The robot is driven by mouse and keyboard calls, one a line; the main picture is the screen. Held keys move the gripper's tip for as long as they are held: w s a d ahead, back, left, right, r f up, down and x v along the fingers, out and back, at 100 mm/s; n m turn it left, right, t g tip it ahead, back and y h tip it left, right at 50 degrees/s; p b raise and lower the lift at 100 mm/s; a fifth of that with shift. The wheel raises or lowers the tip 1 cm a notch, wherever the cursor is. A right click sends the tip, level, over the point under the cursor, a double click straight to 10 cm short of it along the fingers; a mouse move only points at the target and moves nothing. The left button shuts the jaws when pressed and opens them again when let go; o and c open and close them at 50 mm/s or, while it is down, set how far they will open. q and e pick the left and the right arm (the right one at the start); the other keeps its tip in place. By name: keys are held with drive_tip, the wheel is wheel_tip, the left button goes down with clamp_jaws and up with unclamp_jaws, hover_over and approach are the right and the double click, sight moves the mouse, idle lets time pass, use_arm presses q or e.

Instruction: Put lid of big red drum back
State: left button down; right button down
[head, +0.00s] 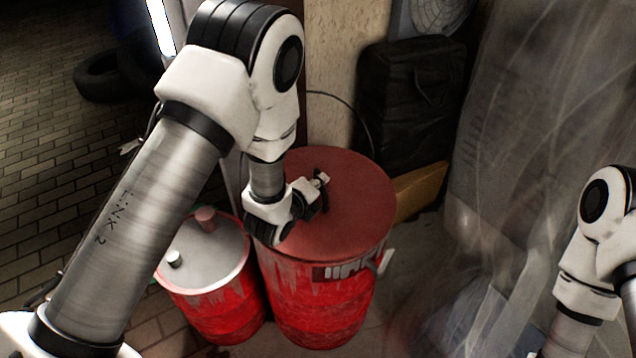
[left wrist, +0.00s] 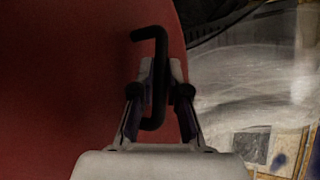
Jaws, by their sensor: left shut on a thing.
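The big red drum (head: 318,300) stands on the floor in the middle of the head view. Its dark red round lid (head: 355,205) lies level over the drum's top; I cannot tell whether it is fully seated or slightly raised. My left gripper (head: 322,182) is over the lid's left part. In the left wrist view, the left gripper (left wrist: 160,85) is shut on the lid's black bent handle (left wrist: 157,45), with the lid (left wrist: 70,80) filling the left side. My forearm and wrist hide part of the lid's left edge. My right gripper is out of view.
A smaller red drum (head: 225,315) with a grey top stands close to the left. A black case (head: 405,105) and a tan box (head: 420,188) are behind to the right. Translucent sheeting (head: 530,130) hangs at the right. Tires (head: 100,78) lie at the back left.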

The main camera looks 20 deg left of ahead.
use_arm(q)
drive_tip(key=shift+f+b, duration=0.4)
drive_tip(key=shift+f, duration=0.05)
drive_tip(key=c, duration=1.1)
unclamp_jaws()
drive_tip(key=v, duration=0.7)
drive_tip(key=shift+s, duration=0.25)
